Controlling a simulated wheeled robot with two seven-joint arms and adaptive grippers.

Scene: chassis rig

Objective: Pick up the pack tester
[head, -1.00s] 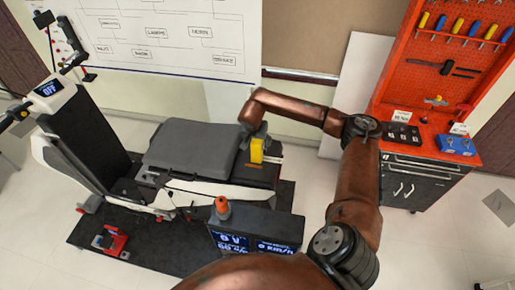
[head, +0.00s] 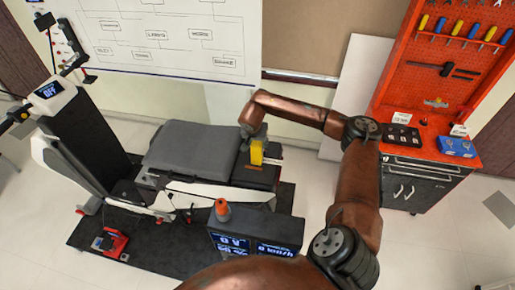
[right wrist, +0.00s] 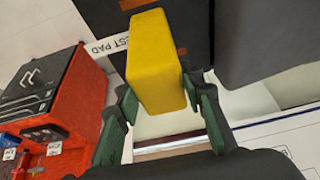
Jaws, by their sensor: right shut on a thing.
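The pack tester, a yellow block (head: 257,153), is at the rear end of the scooter, just right of its grey seat. It fills the middle of the right wrist view (right wrist: 156,62), beside a white label reading "EST PAD" (right wrist: 110,44). My right gripper (head: 255,138) reaches it from above. Its green-and-black fingers are on both sides of the yellow block and shut on it. I cannot tell whether the block touches the dark surface below. My left gripper is not in view.
The grey seat (head: 190,148) is close beside the gripper. A display box (head: 258,232) with an orange-topped item (head: 222,209) stands in front. A red tool cabinet (head: 425,140) is at the right. The floor between is clear.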

